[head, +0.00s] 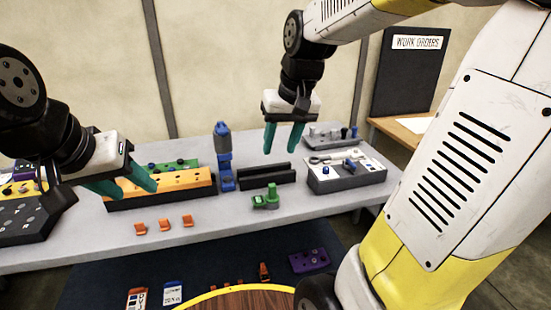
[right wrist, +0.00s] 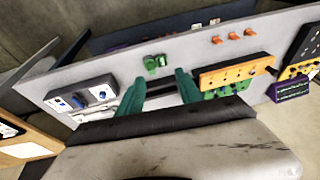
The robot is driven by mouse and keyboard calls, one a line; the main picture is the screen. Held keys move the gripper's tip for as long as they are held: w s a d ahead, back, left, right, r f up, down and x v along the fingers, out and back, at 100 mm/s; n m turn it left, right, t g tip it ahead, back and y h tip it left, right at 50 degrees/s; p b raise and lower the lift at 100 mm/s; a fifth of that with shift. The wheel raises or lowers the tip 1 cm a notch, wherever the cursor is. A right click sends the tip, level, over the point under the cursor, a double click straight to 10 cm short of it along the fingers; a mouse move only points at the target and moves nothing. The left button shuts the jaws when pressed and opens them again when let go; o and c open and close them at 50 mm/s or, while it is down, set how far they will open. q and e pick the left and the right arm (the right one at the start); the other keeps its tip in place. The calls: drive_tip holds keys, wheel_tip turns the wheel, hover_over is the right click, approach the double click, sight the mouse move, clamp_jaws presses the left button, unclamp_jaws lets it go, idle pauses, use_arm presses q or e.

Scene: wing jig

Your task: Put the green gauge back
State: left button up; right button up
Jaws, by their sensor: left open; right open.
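The green gauge (head: 266,198) stands on the grey table, in front of a dark slotted block (head: 266,176). It also shows in the right wrist view (right wrist: 154,63), just beyond my fingertips. My right gripper (head: 281,150) is open and empty, pointing down above and behind the gauge, apart from it. It also shows in the right wrist view (right wrist: 160,82). My left gripper (head: 128,187) is open with nothing visible between its fingers, over the front of the orange block (head: 175,184).
A blue upright piece (head: 224,160) stands left of the slotted block. A white-topped grey block (head: 346,174) with small parts sits to the right. Several orange clips (head: 164,225) lie along the front. The table (head: 225,220) is clear around the gauge's front.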

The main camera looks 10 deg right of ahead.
drive_tip(key=s+a+r+t, duration=0.1)
drive_tip(key=s+t, duration=0.2)
drive_tip(key=s, duration=0.8)
drive_tip(key=shift+y, duration=0.4)
drive_tip(key=shift+s+a, duration=0.1)
